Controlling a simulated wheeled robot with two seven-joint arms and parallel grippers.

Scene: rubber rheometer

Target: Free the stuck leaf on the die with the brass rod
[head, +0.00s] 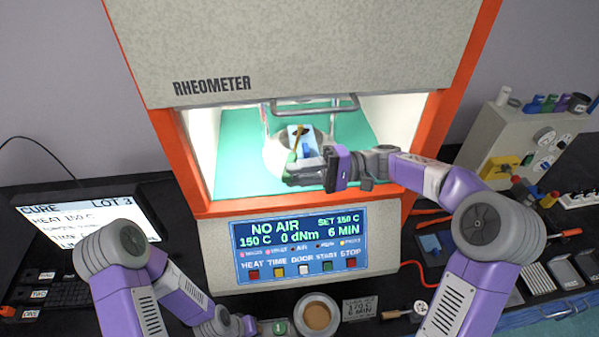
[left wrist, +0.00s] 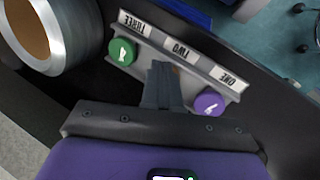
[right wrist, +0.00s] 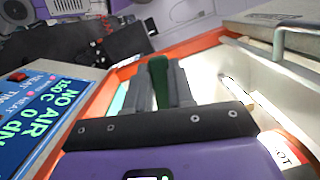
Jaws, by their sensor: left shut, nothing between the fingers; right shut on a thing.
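My right gripper (head: 297,176) is inside the lit opening of the rheometer, shut on a green handle (right wrist: 159,82). The brass rod (head: 298,134) appears to rise from this handle, over the round pale die (head: 275,158). A small pale and blue piece (head: 307,150), possibly the leaf, shows beside the rod; whether the rod touches it I cannot tell. The gripper hides the front of the die. My left gripper (left wrist: 163,86) is shut and empty, above a labelled rack (left wrist: 190,62) in the left wrist view.
The opening has a teal floor (head: 235,165) and an orange frame (head: 186,165). The control panel (head: 300,245) below reads NO AIR. A cup (head: 318,316) stands beside the rack. A cluttered grey stand (head: 520,145) is at right.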

